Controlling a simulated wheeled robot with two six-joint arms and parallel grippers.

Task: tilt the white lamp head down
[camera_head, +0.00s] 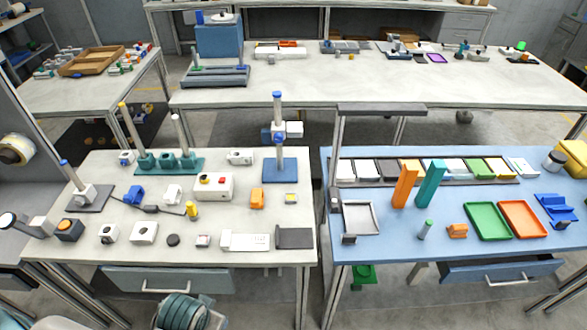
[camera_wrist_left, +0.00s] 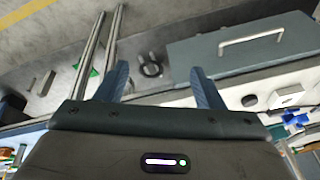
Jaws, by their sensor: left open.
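A blue-based stand (camera_head: 280,172) stands at the back right of the left white table, with a pale upright post. A white block-shaped head (camera_head: 294,129), which looks like the lamp head, sits on the right side of the post near its top. The head looks about level. My left gripper (camera_wrist_left: 160,85) is open and empty in the left wrist view, over the floor and table front. It is not in the head view, away from the lamp head. My right gripper shows in neither view.
A white-and-red box (camera_head: 213,187), an orange block (camera_head: 257,199) and a yellow piece (camera_head: 291,198) lie near the stand. A teal rack (camera_head: 168,163) with posts is to its left. The blue table (camera_head: 400,245) stands to the right across a narrow gap.

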